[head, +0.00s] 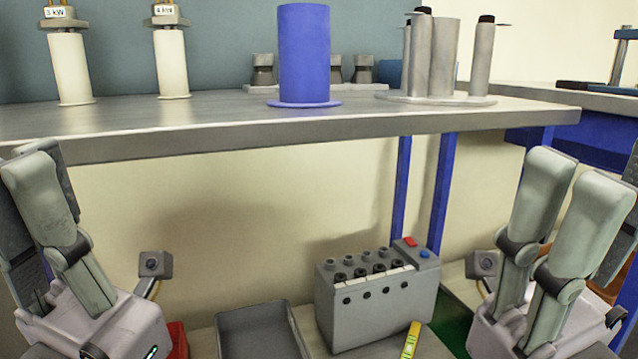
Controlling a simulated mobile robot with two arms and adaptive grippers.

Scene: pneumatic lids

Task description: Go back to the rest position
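My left gripper (32,168) is at the left edge of the head view, fingers pointing up, below the front edge of the workbench (200,122). One pale green-grey finger shows clearly; the other is hidden or not distinct, so its opening cannot be judged. My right gripper (577,170) is at the right side, also pointing up. Its two pale fingers stand side by side with a gap between them, and nothing is seen between them. Neither gripper visibly touches an object.
A blue cylinder (304,55), two white cylinders (70,65) (172,62) and a grey cylinder group (440,60) stand on the bench. Below are a grey box with buttons (375,305), a dark tray (258,333) and a yellow item (411,340). The middle between my grippers is open.

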